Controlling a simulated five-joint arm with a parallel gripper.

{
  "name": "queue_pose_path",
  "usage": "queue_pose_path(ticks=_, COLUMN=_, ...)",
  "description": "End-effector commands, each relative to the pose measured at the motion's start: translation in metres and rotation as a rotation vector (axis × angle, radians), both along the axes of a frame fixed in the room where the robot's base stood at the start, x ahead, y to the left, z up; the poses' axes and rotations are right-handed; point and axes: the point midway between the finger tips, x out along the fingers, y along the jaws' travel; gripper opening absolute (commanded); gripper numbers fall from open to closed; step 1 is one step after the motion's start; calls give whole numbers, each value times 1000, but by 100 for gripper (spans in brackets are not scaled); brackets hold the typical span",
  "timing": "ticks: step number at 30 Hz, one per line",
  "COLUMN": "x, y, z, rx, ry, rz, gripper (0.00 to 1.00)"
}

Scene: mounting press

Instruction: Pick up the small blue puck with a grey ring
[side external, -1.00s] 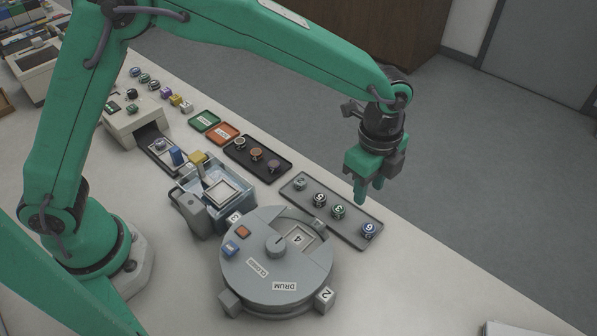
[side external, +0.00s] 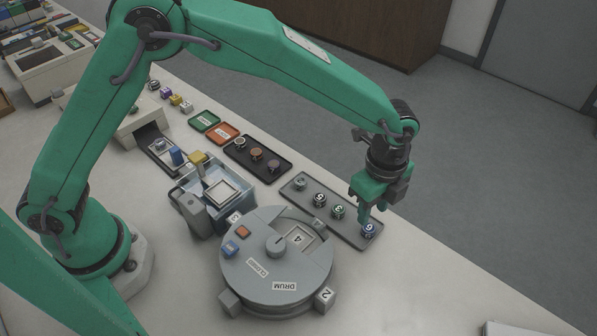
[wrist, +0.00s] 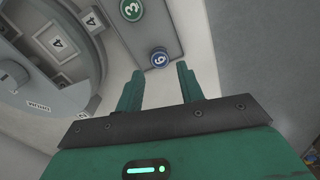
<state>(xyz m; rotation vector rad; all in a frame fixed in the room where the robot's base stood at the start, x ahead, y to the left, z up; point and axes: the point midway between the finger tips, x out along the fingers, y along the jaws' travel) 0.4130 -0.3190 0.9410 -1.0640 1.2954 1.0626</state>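The small blue puck with a pale grey ring and a numeral (side external: 369,231) stands at the near right end of a long grey tray (side external: 352,232). In the wrist view the blue puck (wrist: 160,58) lies just beyond the fingertips, in line with the gap between them. My gripper (side external: 367,217) points down, low over that end of the tray, with its fingertips close to the puck. In the wrist view my gripper (wrist: 157,71) is open, its two fingers apart with nothing between them. Whether a finger touches the puck I cannot tell.
A green puck marked 3 (side external: 338,212) is the blue puck's neighbour, with a dark puck (side external: 319,200) and another (side external: 300,184) farther along. The round grey drum (side external: 270,285) stands left of the tray. A dark tray (side external: 236,152) of pucks lies behind.

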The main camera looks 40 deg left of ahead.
Motion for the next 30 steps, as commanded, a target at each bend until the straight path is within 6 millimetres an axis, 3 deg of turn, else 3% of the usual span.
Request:
queue_pose_path(ticks=15, x=-1, y=0, z=-48, rx=1, ry=2, rz=0, gripper=38)
queue_pose_path(ticks=30, x=-1, y=0, z=-51, rx=0, ry=1, rz=0, gripper=38)
